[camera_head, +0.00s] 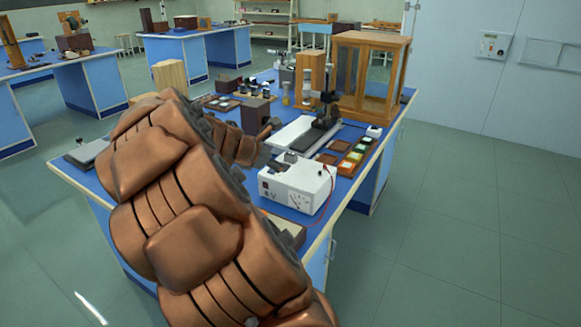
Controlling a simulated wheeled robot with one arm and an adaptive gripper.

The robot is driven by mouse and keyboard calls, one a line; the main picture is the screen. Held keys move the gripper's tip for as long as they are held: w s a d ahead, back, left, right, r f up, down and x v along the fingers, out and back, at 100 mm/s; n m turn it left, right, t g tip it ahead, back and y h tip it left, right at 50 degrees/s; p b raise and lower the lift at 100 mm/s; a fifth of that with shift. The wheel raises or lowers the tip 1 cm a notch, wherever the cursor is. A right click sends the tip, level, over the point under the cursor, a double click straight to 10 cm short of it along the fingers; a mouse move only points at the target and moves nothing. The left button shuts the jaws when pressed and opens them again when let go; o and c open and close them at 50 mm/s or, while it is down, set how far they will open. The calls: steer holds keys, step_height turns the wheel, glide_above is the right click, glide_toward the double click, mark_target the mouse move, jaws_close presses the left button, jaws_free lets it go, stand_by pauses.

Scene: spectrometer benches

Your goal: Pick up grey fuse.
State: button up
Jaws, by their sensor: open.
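My copper-coloured arm crosses the left and middle of the head view and bends down over the blue bench (98,196). My gripper (268,150) is at its end, small and dark, above the bench just behind and left of a white power supply box (297,186). The gripper is open, and I see nothing held in it. I cannot make out a grey fuse for certain. A small dark grey piece (290,157) shows at the back top edge of the white box, too small to identify. My arm hides part of the bench.
A tray of coloured pieces (357,158) lies right of the white box. Behind are a white-based stand (325,112) and a glazed wooden cabinet (372,75). A dark box (255,115) stands near my gripper. The floor to the right is clear.

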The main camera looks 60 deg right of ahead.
mark_target(291, 154)
steer(key=w+d+f+n, duration=0.1)
steer(key=d+n, duration=0.1)
steer(key=w+d+f+n, duration=0.1)
steer(key=d, duration=0.2)
steer(key=w+d+f+n+h+b, duration=0.1)
steer(key=w+d+f+n, duration=0.1)
steer(key=shift+d+f+n+t, duration=0.1)
steer(key=shift+d+n+t, duration=0.2)
steer(key=shift+t, duration=0.1)
steer(key=shift+x, duration=3.75)
steer(key=c, duration=1.2)
steer(key=shift+r, duration=0.25)
